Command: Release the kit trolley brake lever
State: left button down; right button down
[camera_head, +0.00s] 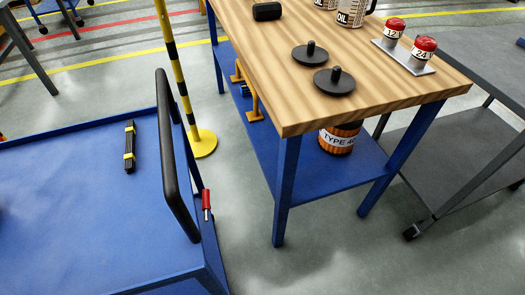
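The kit trolley (60,230) is a blue flat-decked trolley at the left. A black tubular handle (172,160) stands up along its right end. A small lever with a red grip (206,197) and a pale metal shank sits at the trolley's right edge, just right of the handle's lower end. I take it to be the brake lever; its red grip points upward. Neither of my grippers is in view, and nothing touches the lever.
A wooden-topped workbench (250,60) with blue legs stands right of the trolley, bare floor between. A yellow-black post (175,65) on a yellow base stands behind the handle. A black bar with yellow bands (130,146) lies on the deck. A grey cart (460,155) stands at right.

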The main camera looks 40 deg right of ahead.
aim_at(206, 199)
jog(key=z, duration=0.35)
jog(key=i, duration=0.4)
jog(key=z, duration=0.3)
